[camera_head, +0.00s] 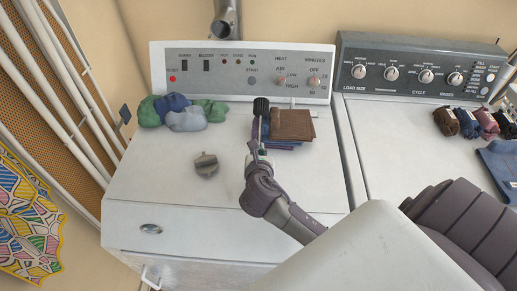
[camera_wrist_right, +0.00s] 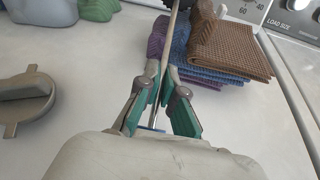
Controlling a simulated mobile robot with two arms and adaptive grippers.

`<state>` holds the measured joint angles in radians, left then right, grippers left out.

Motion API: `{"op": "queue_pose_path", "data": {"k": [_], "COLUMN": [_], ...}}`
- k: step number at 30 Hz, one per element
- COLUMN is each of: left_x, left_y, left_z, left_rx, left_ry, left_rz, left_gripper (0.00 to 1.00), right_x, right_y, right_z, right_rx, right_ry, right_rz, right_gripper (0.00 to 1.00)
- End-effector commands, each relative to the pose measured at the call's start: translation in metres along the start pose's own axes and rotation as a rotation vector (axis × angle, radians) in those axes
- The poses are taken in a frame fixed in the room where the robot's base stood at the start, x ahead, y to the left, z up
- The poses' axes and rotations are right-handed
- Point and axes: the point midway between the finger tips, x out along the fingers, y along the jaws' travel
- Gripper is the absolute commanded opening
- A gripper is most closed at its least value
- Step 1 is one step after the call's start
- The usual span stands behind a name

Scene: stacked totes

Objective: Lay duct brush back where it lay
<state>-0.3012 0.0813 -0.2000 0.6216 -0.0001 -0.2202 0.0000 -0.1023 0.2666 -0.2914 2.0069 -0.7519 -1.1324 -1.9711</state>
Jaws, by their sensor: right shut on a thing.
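The duct brush (camera_head: 261,106) has a dark bristle head and a thin pale rod. My right gripper (camera_head: 257,158) is shut on the rod, and the head points away toward the dryer's control panel. In the right wrist view the rod (camera_wrist_right: 172,33) runs between the teal-padded fingers of the right gripper (camera_wrist_right: 160,85), with the dark head partly cut off at the top. The brush overlaps the left edge of a stack of folded cloths (camera_head: 293,124); I cannot tell whether it touches them. My left gripper is not in view.
Crumpled green and blue cloths (camera_head: 186,119) lie at the back left of the white dryer top (camera_head: 140,176). A grey knob-like piece (camera_head: 206,164) lies left of my gripper. Rolled cloths (camera_head: 467,124) and folded denim (camera_head: 500,160) are on the washer. The dryer's front left is clear.

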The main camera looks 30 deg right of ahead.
Motion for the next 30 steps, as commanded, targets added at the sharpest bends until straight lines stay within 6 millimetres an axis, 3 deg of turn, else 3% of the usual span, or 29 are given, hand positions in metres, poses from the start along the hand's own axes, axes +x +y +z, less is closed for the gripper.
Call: {"op": "queue_pose_path", "data": {"k": [7, 9, 12, 23, 30], "left_x": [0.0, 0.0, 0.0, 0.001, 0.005], "left_y": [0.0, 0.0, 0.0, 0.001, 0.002], "left_z": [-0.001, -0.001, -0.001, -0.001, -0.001], "left_rx": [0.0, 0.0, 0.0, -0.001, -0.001], "left_ry": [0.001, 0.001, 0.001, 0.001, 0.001], "left_rz": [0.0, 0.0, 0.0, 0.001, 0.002], "left_gripper": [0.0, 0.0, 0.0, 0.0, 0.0], "right_x": [0.001, 0.001, 0.001, -0.002, -0.044], "right_y": [0.0, 0.0, 0.0, 0.0, 0.001], "right_z": [-0.002, -0.002, -0.002, 0.0, -0.001], "right_rx": [-0.001, -0.001, -0.001, 0.001, 0.001], "right_ry": [-0.001, 0.0, 0.0, 0.0, 0.002], "right_rz": [0.0, 0.001, 0.0, 0.001, 0.005], "right_gripper": [0.0, 0.17, 0.31, 0.31, 0.31]}}
